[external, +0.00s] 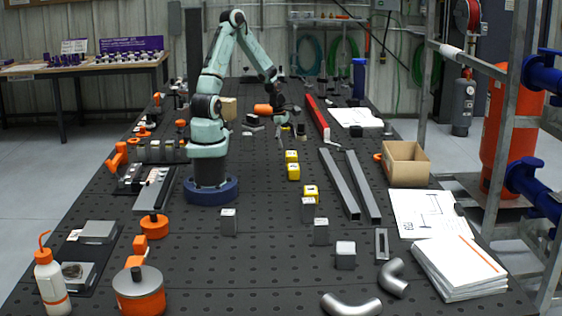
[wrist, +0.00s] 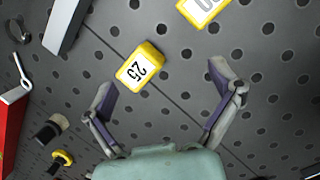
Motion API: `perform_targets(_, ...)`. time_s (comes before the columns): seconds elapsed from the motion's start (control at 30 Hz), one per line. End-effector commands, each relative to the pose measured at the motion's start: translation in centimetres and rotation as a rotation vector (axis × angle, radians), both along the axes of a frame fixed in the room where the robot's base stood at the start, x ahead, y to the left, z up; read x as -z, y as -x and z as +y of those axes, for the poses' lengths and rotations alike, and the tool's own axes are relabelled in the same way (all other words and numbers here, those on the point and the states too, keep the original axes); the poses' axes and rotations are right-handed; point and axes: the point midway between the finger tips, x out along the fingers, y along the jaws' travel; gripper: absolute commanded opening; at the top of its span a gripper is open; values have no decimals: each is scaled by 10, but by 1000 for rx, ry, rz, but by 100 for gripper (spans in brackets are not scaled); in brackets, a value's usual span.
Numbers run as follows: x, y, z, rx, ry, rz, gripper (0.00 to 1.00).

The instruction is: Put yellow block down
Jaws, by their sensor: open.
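In the external view, three yellow blocks sit on the dark perforated table: a far one (external: 291,156), a middle one (external: 293,172) close in front of it, and a near one (external: 311,191) by a silver block. In the wrist view, one yellow block (wrist: 134,66) has a white face marked 25 and rests on the table. A second yellow block (wrist: 203,10) is cut off by the top edge. My gripper (wrist: 165,86) is open with bare table between its fingers. The block marked 25 lies just beyond the left finger, apart from it. In the external view, my gripper (external: 285,124) is behind the far yellow block.
Several silver blocks (external: 321,231) stand nearer the camera. Two long grey bars (external: 339,183) and a red level (external: 317,117) lie to the right. A cardboard box (external: 404,163) stands at the right edge. The table between the arm base and the yellow blocks is clear.

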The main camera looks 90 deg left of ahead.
Motion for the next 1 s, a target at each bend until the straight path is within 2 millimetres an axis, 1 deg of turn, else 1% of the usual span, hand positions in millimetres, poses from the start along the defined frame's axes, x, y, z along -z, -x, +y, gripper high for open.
perform_targets(0.03,-23,-1,-21,250,-77,51,91)
perform_targets(0.07,-36,2,-34,411,-118,87,91)
perform_targets(0.1,-54,8,-51,631,-167,132,91)
perform_targets(0.17,-81,19,-78,953,-227,187,91)
perform_targets(0.2,-97,29,-95,1159,-260,213,91)
perform_targets(0.27,-119,46,-119,1447,-294,240,91)
perform_targets(0.3,-130,58,-132,1624,-309,245,91)
perform_targets(0.4,-150,88,-158,1998,-323,233,91)
perform_targets(0.5,-160,111,-173,2254,-322,202,91)
perform_targets(0.6,-164,123,-179,2392,-317,178,91)
perform_targets(0.67,-165,126,-181,2428,-313,172,91)
perform_targets(0.97,-165,127,-181,2437,-312,171,91)
perform_targets(1.0,-165,127,-181,2437,-312,171,97)
